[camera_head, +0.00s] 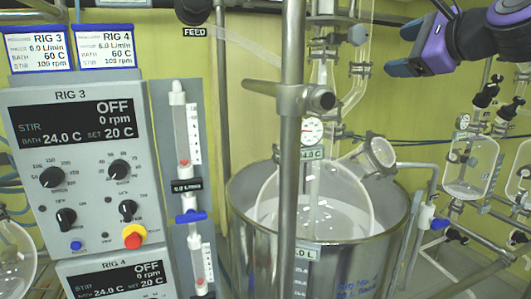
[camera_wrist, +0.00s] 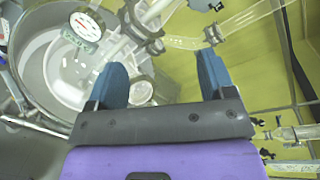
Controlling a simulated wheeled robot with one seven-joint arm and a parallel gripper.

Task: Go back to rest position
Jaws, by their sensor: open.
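My gripper (camera_head: 404,53) is at the upper right of the head view, with blue fingers and a purple body. In the wrist view its two blue fingers (camera_wrist: 163,86) stand apart with nothing between them. The gripper is open and empty. It is above and to the right of the steel bath (camera_head: 258,240), which holds a round glass reactor (camera_head: 335,205). The bath and glass also show below the gripper at the left of the wrist view. No rest position is marked in these frames.
The RIG 3 control panel (camera_head: 75,165) stands at the left, reading OFF. A vertical steel pole (camera_head: 290,150) stands before the bath. A dial gauge (camera_head: 312,130) sits above the reactor. More glassware (camera_head: 470,165) hangs at the right. The yellow wall is behind.

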